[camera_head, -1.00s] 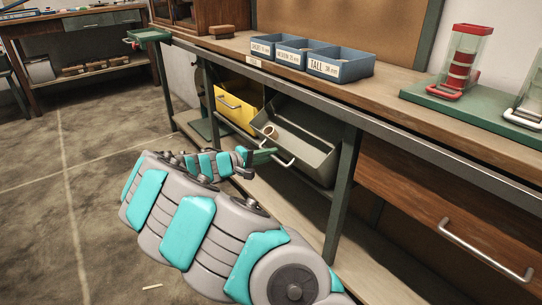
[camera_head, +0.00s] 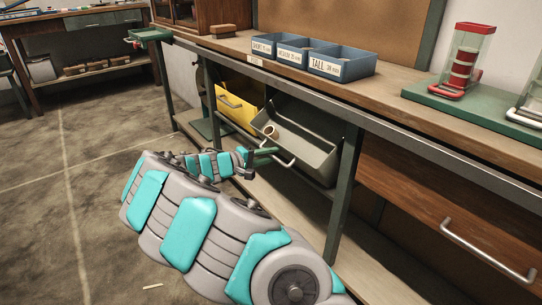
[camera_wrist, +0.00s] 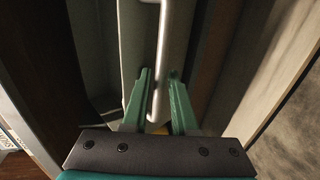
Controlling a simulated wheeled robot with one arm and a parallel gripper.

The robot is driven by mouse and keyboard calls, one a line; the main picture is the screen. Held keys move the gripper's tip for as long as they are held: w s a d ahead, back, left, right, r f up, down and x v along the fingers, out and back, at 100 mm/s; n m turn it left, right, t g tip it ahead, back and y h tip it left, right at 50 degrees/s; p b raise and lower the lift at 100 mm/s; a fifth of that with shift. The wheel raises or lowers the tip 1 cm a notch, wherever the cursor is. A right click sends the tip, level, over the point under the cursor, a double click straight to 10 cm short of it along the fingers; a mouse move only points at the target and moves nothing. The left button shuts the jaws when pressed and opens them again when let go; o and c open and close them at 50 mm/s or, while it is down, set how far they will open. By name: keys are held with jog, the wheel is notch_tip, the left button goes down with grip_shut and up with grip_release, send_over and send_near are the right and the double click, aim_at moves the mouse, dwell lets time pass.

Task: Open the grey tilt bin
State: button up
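The grey tilt bin (camera_head: 314,154) hangs under the workbench, tipped forward with its inside showing in the head view. A small pale round item (camera_head: 270,131) shows at its left end. Its pale bar handle (camera_head: 284,162) is on the front. My gripper (camera_head: 262,156) is at the left part of this handle, partly hidden by my arm. In the wrist view, the green fingers of my gripper (camera_wrist: 160,88) stand on either side of the handle (camera_wrist: 164,45), with gaps between fingers and bar. The bin's front (camera_wrist: 134,40) lies behind.
A yellow bin (camera_head: 238,105) hangs just left of the grey one. A bench leg (camera_head: 343,190) stands close on its right, then a wooden drawer (camera_head: 450,205). A lower shelf (camera_head: 300,208) runs beneath. The floor at left (camera_head: 95,190) is mostly clear.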

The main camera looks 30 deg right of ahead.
jog(key=v, duration=0.7)
jog(key=shift+a, duration=0.35)
jog(key=shift+s, duration=0.1)
